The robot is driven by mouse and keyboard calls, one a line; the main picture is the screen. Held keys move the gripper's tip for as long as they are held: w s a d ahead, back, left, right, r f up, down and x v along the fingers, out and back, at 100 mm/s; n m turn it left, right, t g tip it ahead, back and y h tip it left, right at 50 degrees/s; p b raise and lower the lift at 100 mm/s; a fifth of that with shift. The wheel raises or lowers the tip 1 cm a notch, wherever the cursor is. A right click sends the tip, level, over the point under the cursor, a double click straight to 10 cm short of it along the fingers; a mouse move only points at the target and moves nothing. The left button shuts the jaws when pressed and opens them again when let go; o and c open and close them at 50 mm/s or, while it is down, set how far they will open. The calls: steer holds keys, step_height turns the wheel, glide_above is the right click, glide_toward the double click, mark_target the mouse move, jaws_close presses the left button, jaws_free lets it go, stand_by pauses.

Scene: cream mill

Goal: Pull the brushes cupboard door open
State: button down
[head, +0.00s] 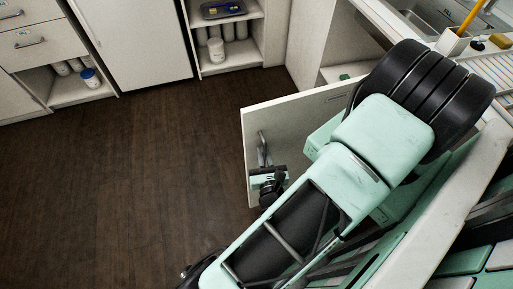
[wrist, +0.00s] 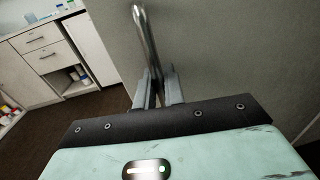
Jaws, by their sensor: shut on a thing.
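The cupboard door (head: 292,122), a pale flat panel, stands swung out from the counter at the right of the head view. Part of it is hidden behind my arm. Its upright metal bar handle (head: 263,145) is near the free edge. My gripper (head: 267,172) is shut on the lower part of this handle. In the wrist view the handle (wrist: 145,35) rises from between my fingers (wrist: 158,92), with the grey door face (wrist: 235,50) behind it. The label on the door cannot be read.
Dark wooden floor (head: 150,165) lies clear to the left of the door. Drawers (head: 40,42) and open shelves with canisters (head: 215,50) line the back. The sink counter (head: 415,22) is at upper right, with an open cupboard space (head: 345,50) below it.

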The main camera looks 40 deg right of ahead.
steer(key=shift+s+a, duration=0.25)
steer(key=shift+s, duration=0.35)
steer(key=c, duration=1.6)
jaws_free()
step_height(320, 180, up, 10)
steer(key=shift+f, duration=0.1)
